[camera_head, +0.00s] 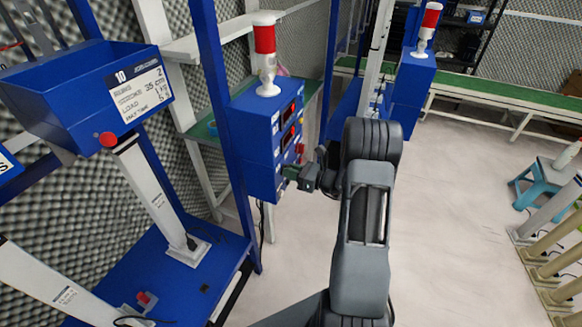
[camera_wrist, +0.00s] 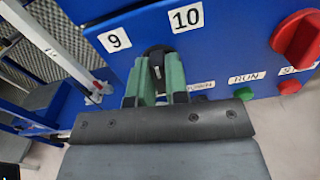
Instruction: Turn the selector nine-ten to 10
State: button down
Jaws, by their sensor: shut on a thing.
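The selector nine-ten (camera_wrist: 156,55) is a small black knob on a blue panel in the wrist view. Labels "9" (camera_wrist: 115,40) and "10" (camera_wrist: 186,18) sit to its upper left and upper right. My gripper (camera_wrist: 160,78) has its two green fingers shut on the knob, one on each side. The fingers hide much of the knob, so I cannot tell which number it points to. In the head view, my gripper (camera_head: 292,173) reaches the lower front of the blue control box (camera_head: 257,145), and the knob is hidden there.
A larger red knob (camera_wrist: 298,38), a green button (camera_wrist: 243,94) and a red button (camera_wrist: 290,86) are to the right on the panel. A red-and-white beacon (camera_head: 265,45) tops the box. A blue post (camera_head: 222,120) stands left; open floor (camera_head: 460,220) lies right.

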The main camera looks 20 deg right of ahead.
jog(key=shift+m+p, duration=1.3)
jog(key=shift+m, duration=1)
jog(key=c, duration=1.1)
grip_release()
jog(key=b+v, duration=0.1)
jog(key=v, duration=1.2)
jog(key=shift+s+d+b, duration=0.3)
